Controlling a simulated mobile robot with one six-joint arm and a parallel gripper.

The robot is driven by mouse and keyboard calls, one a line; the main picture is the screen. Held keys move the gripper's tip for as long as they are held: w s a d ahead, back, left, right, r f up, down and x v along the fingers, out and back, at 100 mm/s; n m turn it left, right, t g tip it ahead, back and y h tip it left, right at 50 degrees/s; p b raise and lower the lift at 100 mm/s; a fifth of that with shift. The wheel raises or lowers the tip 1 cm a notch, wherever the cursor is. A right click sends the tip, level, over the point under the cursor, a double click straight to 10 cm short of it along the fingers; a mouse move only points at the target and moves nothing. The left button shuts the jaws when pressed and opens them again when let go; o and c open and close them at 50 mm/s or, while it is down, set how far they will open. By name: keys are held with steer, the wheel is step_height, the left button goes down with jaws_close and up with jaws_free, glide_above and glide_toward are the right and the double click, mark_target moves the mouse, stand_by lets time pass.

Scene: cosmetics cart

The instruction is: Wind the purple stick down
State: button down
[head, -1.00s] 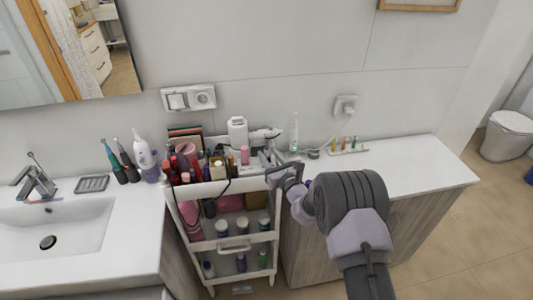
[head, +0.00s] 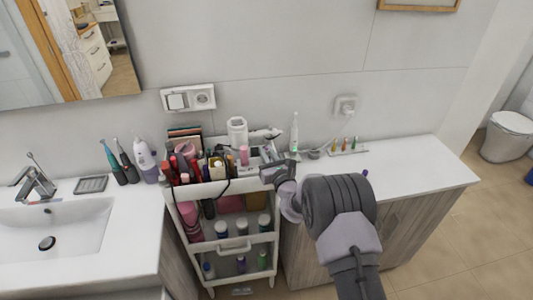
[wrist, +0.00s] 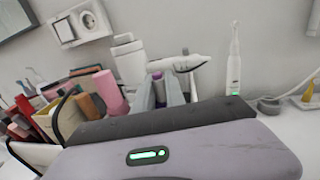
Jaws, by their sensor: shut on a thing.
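My gripper (head: 268,172) is at the right upper end of the white cart, in front of the wall. It is shut on what looks like the purple stick, a slim silver-grey tube with a small purple tip (wrist: 157,76) that stands up past the dark edge of my gripper in the wrist view. The fingertips and the lower part of the stick are hidden there by my gripper's own body. In the head view the stick is too small to make out. A small dark purple piece (head: 365,172) stands on the white counter right of my arm.
The cart (head: 222,187) is crowded with bottles and tubes. A white bottle (head: 237,132) and a pink one (head: 244,155) stand close to my gripper. A white electric toothbrush (head: 294,135) stands behind on the counter (head: 425,165), whose right part is clear.

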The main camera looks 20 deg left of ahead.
steer(key=shift+s+a+m+t+h, duration=0.1)
steer(key=shift+m+t+h, duration=0.6)
steer(key=shift+h, duration=0.2)
steer(key=shift+m+h, duration=0.3)
steer(key=shift+h, duration=0.1)
steer(key=c, duration=1.4)
jaws_free()
steer(key=v, duration=1.7)
steer(key=shift+s+d+f+p, duration=0.2)
steer(key=shift+f+p, duration=0.1)
steer(key=shift+p, duration=0.1)
steer(key=shift+w, duration=0.1)
